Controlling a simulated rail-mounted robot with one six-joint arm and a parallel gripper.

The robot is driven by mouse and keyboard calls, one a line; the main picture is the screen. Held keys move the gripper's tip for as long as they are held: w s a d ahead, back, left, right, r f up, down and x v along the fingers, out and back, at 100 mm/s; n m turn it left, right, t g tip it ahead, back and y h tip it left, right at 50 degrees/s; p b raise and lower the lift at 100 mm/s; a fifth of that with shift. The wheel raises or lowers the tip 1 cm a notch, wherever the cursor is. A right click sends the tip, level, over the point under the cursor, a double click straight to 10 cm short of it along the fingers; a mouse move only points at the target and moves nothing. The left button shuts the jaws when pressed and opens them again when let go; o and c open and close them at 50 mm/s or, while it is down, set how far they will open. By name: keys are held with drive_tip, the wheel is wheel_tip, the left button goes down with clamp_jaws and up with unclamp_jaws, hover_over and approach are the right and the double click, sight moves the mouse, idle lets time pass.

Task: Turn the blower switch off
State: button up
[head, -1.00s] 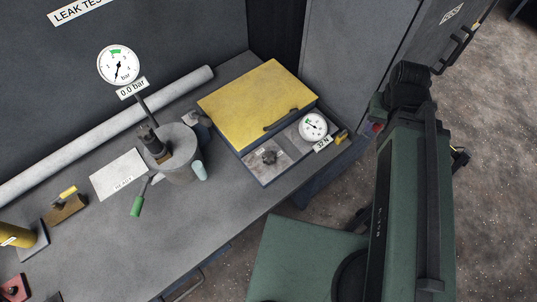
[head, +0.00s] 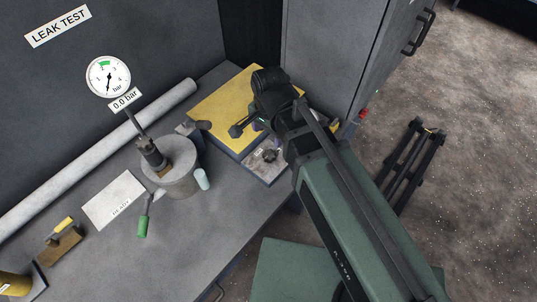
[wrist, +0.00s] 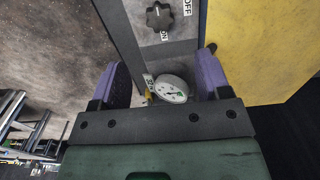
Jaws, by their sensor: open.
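The blower switch appears to be the black lobed knob (wrist: 159,15) on a grey panel, with OFF and ON labels beside it. I cannot tell its exact setting. In the head view the knob (head: 269,155) sits at the front of the yellow-lidded box (head: 225,100). My gripper (head: 252,130) hangs over this box, close to the knob. In the wrist view my open gripper (wrist: 161,65) has its purple-padded fingers apart with nothing held. A round white gauge (wrist: 172,90) shows between and below them, and the knob is beyond the fingertips.
A yellow lever (wrist: 148,96) is beside the gauge. A grey pot (head: 178,175) with a pressure gauge (head: 108,77) stands left of the box. A green-handled lever (head: 144,220) and a READY card (head: 114,200) are near it. A grey cabinet (head: 335,55) rises behind my arm.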

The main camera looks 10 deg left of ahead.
sight(269, 154)
wheel_tip(269, 154, down, 11)
drive_tip(key=b, duration=1.1)
drive_tip(key=shift+r, duration=0.1)
drive_tip(key=c, duration=0.9)
